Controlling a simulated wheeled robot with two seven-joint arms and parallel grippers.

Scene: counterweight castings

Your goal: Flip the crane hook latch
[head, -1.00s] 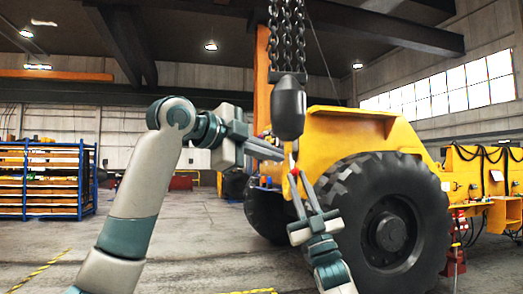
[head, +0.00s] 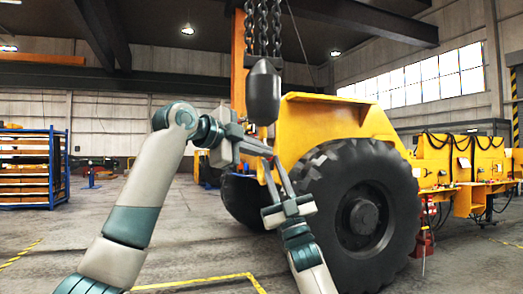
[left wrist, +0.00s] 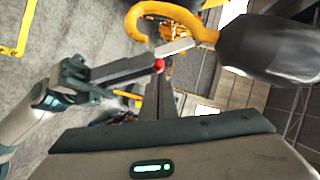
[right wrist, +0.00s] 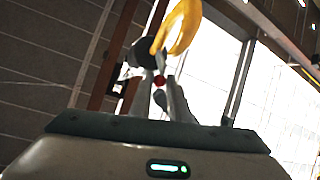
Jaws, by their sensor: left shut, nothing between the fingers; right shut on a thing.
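The yellow crane hook (left wrist: 143,20) hangs under a dark hook block (head: 263,92) on chains. In the left wrist view a pale metal latch bar (left wrist: 178,47) runs from the hook to a small red knob (left wrist: 158,65). My right gripper (head: 271,163) is shut at this knob, which also shows between its fingertips in the right wrist view (right wrist: 159,81). My left gripper (head: 272,153) is shut and empty, its tips close beside the knob; I cannot tell if they touch it. In the head view the hook is mostly hidden by my grippers and blends with the yellow machine.
A yellow machine (head: 330,115) with a large black tyre (head: 362,215) stands behind the hook on the right. A blue rack (head: 30,165) stands far left. The floor at the left is open, with yellow lines (head: 200,283).

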